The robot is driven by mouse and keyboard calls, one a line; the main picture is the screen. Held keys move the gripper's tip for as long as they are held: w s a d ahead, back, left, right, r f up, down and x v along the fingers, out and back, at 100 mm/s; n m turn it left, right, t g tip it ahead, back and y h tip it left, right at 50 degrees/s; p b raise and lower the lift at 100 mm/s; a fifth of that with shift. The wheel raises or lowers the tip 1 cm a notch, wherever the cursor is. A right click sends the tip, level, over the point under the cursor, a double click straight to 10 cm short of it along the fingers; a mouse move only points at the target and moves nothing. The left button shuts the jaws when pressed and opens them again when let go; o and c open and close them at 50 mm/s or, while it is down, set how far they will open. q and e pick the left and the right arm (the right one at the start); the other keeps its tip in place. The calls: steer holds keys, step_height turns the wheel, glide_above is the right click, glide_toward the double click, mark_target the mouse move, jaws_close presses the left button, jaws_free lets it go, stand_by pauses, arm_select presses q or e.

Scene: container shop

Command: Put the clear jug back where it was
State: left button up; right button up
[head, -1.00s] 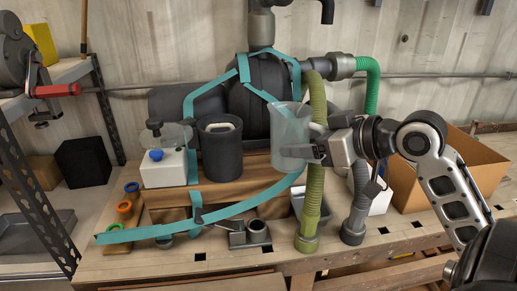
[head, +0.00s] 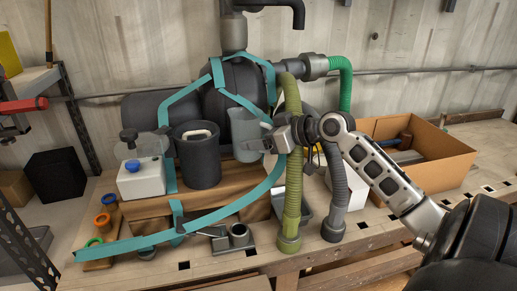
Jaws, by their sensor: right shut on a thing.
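The clear jug (head: 246,128) is a pale, see-through vessel just right of the dark grey pot (head: 199,165). It looks upright, at the right end of the wooden riser. My right gripper (head: 270,141) is shut on its right side. I cannot tell whether the jug's base touches the riser. The green hose and the gripper stand close on its right. My left gripper is not in view.
A teal strap (head: 130,243) loops across the bench front. Olive (head: 292,185) and grey (head: 338,190) hoses stand below my right arm. A white box with a blue knob (head: 141,180) sits left. An open cardboard box (head: 440,175) stands right.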

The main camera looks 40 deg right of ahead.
mark_target(259, 156)
steer(key=shift+w+d+f, duration=0.15)
steer(key=shift+w+f, duration=0.25)
steer(key=shift+f, duration=0.05)
step_height(259, 156, down, 2)
steer(key=shift+f+p, duration=0.2)
steer(key=shift+p, duration=0.15)
steer(key=shift+f, duration=0.35)
steer(key=shift+f, duration=0.1)
steer(key=o, duration=1.1)
